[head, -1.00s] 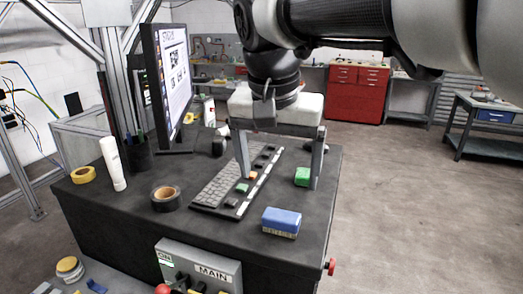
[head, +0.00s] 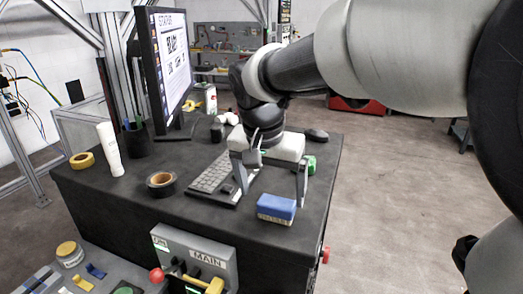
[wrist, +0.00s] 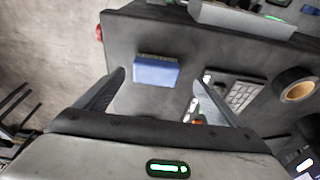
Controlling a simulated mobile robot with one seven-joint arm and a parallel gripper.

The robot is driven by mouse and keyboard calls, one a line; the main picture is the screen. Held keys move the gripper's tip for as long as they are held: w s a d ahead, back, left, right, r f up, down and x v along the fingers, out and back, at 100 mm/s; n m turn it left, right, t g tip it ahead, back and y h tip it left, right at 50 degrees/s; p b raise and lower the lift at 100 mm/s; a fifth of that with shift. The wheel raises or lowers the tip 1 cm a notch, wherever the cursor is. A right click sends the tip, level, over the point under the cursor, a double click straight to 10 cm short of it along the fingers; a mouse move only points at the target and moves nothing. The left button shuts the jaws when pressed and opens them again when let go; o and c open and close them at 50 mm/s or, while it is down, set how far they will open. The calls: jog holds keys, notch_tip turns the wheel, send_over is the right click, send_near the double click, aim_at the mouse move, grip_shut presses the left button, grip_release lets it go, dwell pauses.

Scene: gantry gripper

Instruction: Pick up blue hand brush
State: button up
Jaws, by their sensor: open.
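The blue hand brush (head: 276,208) is a small block with a blue top and a paler bristle side. It lies on the dark tabletop near its front right part. My gripper (head: 271,203) is open and empty, with its two fingers pointing down behind and around the brush's level in the head view. In the wrist view the brush (wrist: 156,72) lies ahead of and between the open fingertips (wrist: 158,82), apart from both.
The keyboard (head: 212,174) lies left of the brush, with a black tape roll (head: 161,183) beyond it. A green block (head: 311,165) sits behind my right finger. The monitor (head: 166,65) stands at the back left. The control box marked MAIN (head: 192,255) is at the table's front.

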aim_at(277, 201)
jog(key=shift+d+x, duration=0.25)
jog(key=shift+x, duration=1.1)
jog(key=shift+d+x, duration=0.2)
jog(key=shift+x, duration=1.2)
jog(key=shift+w+r, duration=0.1)
jog(key=shift+r, duration=0.05)
jog(key=c, duration=1.3)
jog(key=shift+o, duration=0.2)
jog(key=shift+r, duration=0.15)
notch_tip(277, 201, up, 10)
jog(key=shift+f+p, duration=0.1)
jog(key=shift+p, duration=0.2)
jog(key=o, duration=0.3)
jog(key=shift+c, duration=0.4)
